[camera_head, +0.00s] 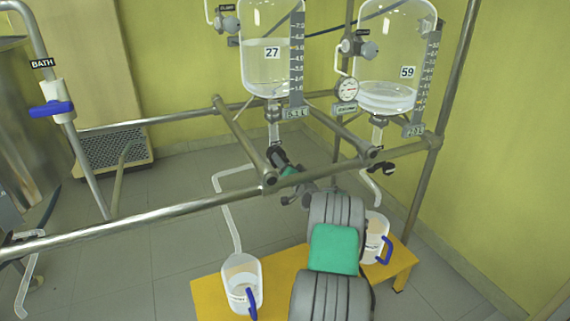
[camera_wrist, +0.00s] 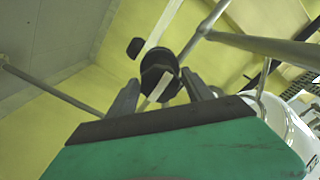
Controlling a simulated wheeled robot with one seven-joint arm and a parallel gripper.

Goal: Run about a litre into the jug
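A clear jug (camera_head: 242,284) with a blue handle stands on a yellow bench, with some clear liquid in it. A bent glass outlet tube (camera_head: 231,220) ends above it. The tube leads from the black drain valve (camera_head: 278,157) under glass vessel 27 (camera_head: 266,70), which is partly full. My gripper (camera_head: 290,180) is at this valve, partly hidden by my arm. In the wrist view, its open fingers (camera_wrist: 161,88) stand either side of the black valve part (camera_wrist: 159,70); contact is unclear. I cannot tell whether liquid runs in the tube.
Vessel 59 (camera_head: 385,75) hangs to the right with a low liquid level. A second jug (camera_head: 376,238) stands beneath it, partly behind my arm. Metal rails (camera_head: 190,208) cross around my arm. The yellow bench (camera_head: 207,293) carries both jugs. A BATH pipe with a blue handle (camera_head: 52,108) is left.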

